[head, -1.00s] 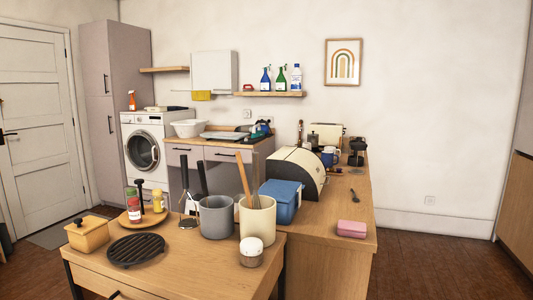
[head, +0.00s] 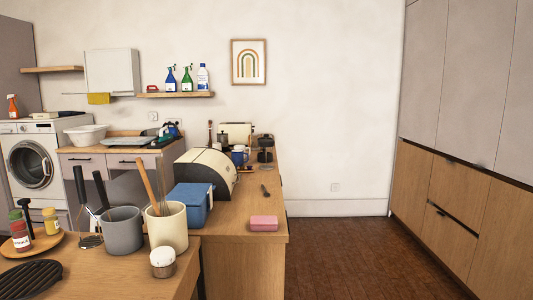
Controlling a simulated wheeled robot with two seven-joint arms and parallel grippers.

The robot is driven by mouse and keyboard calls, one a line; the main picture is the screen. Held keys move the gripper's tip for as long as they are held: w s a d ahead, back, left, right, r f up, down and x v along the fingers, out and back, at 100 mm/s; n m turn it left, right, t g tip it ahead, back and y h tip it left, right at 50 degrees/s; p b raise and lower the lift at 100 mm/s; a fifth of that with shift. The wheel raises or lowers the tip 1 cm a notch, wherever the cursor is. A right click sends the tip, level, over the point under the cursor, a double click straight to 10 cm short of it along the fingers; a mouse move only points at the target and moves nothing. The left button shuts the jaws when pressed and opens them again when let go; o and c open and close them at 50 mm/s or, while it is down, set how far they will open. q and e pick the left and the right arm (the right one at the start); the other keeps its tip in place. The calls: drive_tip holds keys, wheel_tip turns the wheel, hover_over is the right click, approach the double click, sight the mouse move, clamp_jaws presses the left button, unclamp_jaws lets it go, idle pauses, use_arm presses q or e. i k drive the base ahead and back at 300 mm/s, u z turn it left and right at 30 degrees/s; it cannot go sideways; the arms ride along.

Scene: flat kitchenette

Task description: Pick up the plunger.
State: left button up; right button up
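I cannot make out a plunger for certain in the head view. Several upright handles stand on the counters: a grey pot (head: 122,232) and a cream pot (head: 166,228) at the front left, the cream one holding a wooden-handled utensil and a whisk. A black-handled masher (head: 87,212) stands beside the grey pot. A thin brown upright item (head: 210,133) at the back of the counter is too small to identify. Neither of my grippers shows.
The wooden counter (head: 240,222) also carries a bread bin (head: 215,168), a blue box (head: 189,203) and a pink block (head: 263,223). Tall cabinets (head: 440,205) line the right wall. The brown floor (head: 345,255) between counter and cabinets is clear.

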sight(265, 142)
drive_tip(key=z, duration=0.45)
drive_tip(key=i, duration=0.75)
drive_tip(key=z, duration=1)
drive_tip(key=i, duration=2.8)
drive_tip(key=u, duration=0.85)
drive_tip(key=i, duration=1.2)
drive_tip(key=u, duration=1.25)
